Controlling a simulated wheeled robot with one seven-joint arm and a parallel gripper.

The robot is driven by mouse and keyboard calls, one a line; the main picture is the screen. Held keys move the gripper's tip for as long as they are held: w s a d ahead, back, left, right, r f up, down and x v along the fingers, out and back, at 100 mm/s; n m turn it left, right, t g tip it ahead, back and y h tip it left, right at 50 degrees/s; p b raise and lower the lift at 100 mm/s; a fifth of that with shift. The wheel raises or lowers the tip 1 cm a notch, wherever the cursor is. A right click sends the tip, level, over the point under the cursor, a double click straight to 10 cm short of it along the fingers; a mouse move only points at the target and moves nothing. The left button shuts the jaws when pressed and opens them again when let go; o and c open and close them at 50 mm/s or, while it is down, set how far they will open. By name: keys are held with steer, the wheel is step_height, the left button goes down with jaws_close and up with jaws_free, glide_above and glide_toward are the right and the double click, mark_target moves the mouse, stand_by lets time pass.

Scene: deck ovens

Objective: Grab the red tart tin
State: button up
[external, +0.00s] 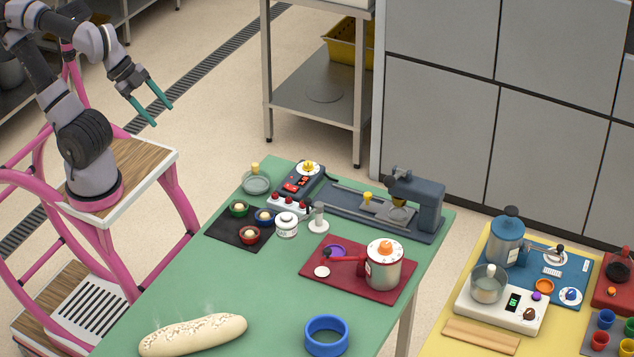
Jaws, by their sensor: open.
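A small red tart tin (249,236) with a pale filling sits on a black mat (226,237) on the green table. A green tart tin (239,209) and a blue tart tin (265,216) stand on the same mat, behind it. My gripper (162,113), with teal fingers, is open and empty. It hangs in the air at the upper left, well apart from the tins.
A white jar (287,225) stands close to the right of the tins. A device with red knobs (297,185) is behind them. A red mat (330,287) with a pot (383,268) lies to the right. A loaf (193,334) and blue ring-shaped dish (326,335) are in front. Green tabletop (215,285) is clear between.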

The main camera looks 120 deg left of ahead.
steer(key=shift+c, duration=0.8)
